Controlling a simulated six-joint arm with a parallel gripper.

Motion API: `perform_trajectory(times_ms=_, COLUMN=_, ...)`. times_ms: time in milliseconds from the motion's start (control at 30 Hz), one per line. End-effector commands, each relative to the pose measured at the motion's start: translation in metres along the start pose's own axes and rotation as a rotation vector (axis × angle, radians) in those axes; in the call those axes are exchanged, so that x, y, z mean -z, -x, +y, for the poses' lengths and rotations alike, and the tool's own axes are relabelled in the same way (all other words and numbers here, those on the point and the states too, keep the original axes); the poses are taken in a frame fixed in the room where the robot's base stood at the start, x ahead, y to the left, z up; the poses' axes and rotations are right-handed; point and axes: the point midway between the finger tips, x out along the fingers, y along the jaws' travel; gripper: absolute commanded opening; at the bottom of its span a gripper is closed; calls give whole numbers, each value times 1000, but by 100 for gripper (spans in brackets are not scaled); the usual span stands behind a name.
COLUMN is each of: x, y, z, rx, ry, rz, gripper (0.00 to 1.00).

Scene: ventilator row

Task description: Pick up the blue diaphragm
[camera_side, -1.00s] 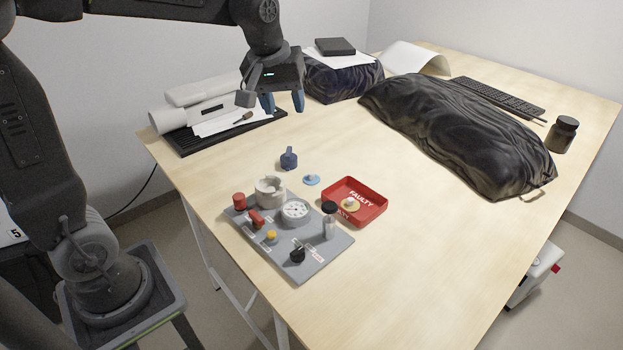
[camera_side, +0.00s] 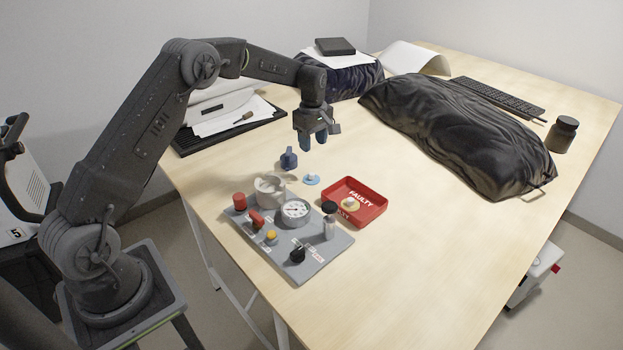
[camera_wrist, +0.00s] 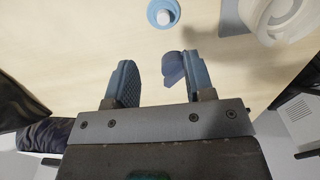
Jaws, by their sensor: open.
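The blue diaphragm (camera_side: 311,179) is a small light-blue disc with a pale knob in its middle. In the wrist view the diaphragm (camera_wrist: 163,13) is at the top, beyond my fingertips. My gripper (camera_side: 313,143) is open, empty and pointing down, above the table and behind the diaphragm in the side view. In the wrist view my gripper (camera_wrist: 155,72) has its two blue fingers wide apart. A dark blue knobbed part (camera_side: 289,158) stands close by; it shows beside the right finger (camera_wrist: 173,68).
The grey panel (camera_side: 318,262) carries a white round housing (camera_side: 270,190), a gauge (camera_side: 296,212) and several small parts. The red FAULTY tray (camera_side: 374,205) holds a tan disc (camera_side: 350,204). A black covered bundle (camera_side: 455,130) lies at right. The front-right table is clear.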

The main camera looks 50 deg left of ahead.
Motion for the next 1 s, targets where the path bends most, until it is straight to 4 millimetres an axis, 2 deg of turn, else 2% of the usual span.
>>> perform_trajectory(times_ms=33, x=0, y=-12, z=-1, rx=4, ry=-1, rz=-1, gripper=49)
perform_trajectory(times_ms=200, x=0, y=-41, z=0, rx=2, ry=-2, rz=-1, gripper=49)
perform_trajectory(times_ms=467, x=0, y=-60, z=-1, rx=1, ry=-3, rz=0, gripper=49)
perform_trajectory(times_ms=700, x=0, y=-94, z=-6, rx=3, ry=-2, rz=0, gripper=49)
perform_trajectory(times_ms=833, x=0, y=-104, z=-5, rx=0, ry=-2, rz=2, gripper=49)
perform_trajectory(times_ms=1000, x=0, y=-106, z=-5, rx=-1, ry=-2, rz=2, gripper=49)
